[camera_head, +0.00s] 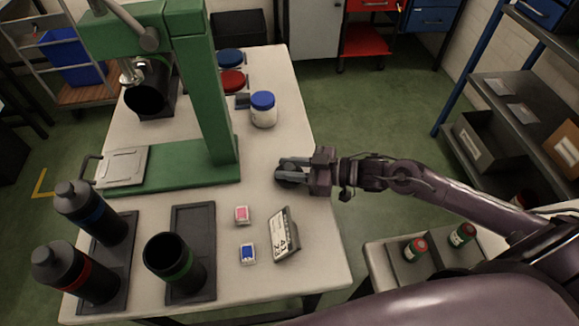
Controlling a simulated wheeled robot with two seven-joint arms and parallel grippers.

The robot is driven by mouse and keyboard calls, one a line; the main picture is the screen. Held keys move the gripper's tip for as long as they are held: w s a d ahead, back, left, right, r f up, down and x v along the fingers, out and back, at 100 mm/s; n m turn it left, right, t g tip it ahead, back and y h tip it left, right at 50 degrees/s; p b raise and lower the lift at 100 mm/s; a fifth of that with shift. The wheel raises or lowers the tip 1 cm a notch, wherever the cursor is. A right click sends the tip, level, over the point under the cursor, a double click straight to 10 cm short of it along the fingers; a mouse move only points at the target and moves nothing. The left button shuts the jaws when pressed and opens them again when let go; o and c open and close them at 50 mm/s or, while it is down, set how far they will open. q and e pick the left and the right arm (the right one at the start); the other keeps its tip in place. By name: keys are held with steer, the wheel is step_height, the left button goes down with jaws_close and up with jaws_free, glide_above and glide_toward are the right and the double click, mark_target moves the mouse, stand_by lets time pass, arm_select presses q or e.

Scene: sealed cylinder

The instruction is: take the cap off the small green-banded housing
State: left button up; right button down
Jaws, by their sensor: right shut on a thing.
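The small green-banded housing (178,272) stands upright in a dark tray (196,216) at the front of the table. Its top is an open dark mouth with no cap on it. My right gripper (290,172) is to the right of and beyond the housing, near the table's right edge. It is shut on a dark round piece that looks like the cap (287,183), mostly hidden by the fingers. I cannot tell whether the piece touches the table. My left gripper is not in view.
Capped blue-banded (91,213) and red-banded (75,274) housings stand at left. A green press (205,95) fills the table's middle. A blue-lidded jar (263,110), pink block (241,215), blue block (247,253) and tilted sign (284,234) are nearby. Red-capped jars (415,249) sit at right.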

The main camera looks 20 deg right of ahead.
steer(key=c, duration=1.2)
jaws_free()
steer(key=shift+f, duration=0.15)
steer(key=shift+o, duration=0.2)
steer(key=shift+r, duration=0.25)
steer(key=shift+s+d, duration=0.15)
steer(key=shift+d, duration=0.15)
steer(key=p+v, duration=0.2)
steer(key=v, duration=0.9)
steer(key=shift+d, duration=0.2)
steer(key=shift+s, duration=0.1)
